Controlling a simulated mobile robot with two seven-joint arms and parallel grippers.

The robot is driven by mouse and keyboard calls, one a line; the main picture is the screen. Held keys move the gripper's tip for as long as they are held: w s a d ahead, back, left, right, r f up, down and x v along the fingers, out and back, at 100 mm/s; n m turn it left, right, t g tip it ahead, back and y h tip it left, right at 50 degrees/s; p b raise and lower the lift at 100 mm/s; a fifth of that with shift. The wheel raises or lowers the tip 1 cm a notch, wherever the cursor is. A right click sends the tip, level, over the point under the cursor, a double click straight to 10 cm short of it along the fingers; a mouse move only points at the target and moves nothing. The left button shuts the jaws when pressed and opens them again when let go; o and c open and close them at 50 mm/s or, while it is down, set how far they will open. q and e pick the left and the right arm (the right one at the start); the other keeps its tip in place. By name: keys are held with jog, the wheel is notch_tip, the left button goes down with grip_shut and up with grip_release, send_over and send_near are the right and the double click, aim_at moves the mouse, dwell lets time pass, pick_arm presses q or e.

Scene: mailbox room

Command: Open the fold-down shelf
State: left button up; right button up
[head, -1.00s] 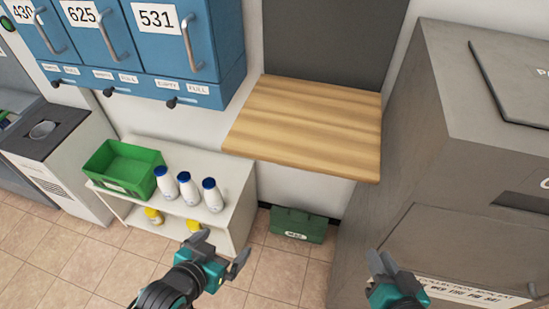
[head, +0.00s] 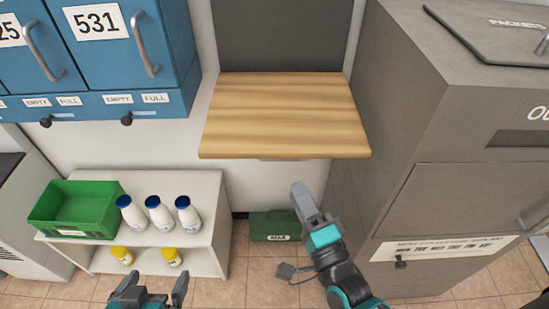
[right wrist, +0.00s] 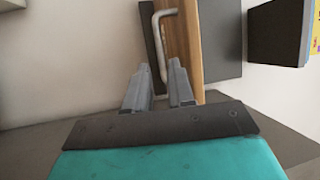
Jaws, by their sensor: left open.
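The wooden shelf board (head: 285,115) juts out from the wall below a dark grey panel; its exact tilt is hard to tell. A light metal handle (right wrist: 163,40) on a dark plate is at the board in the right wrist view. My right gripper (head: 303,190) is below the board's front edge, pointing up toward it. In the right wrist view its fingers (right wrist: 158,75) are apart, with the handle's near end showing in the gap. I cannot tell whether they touch it. My left gripper (head: 155,285) is open and empty at the bottom of the head view.
A grey parcel cabinet (head: 440,125) stands close on the right. Blue mailboxes (head: 110,75) hang at upper left. Below them a white rack (head: 210,215) bears a green crate (head: 50,220) and several bottles (head: 158,213). A green box (head: 270,225) sits on the floor under the board.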

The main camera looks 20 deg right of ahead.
jog(key=x, duration=1)
jog(key=shift+w+b, duration=0.15)
jog(key=shift+b, duration=0.15)
grip_shut()
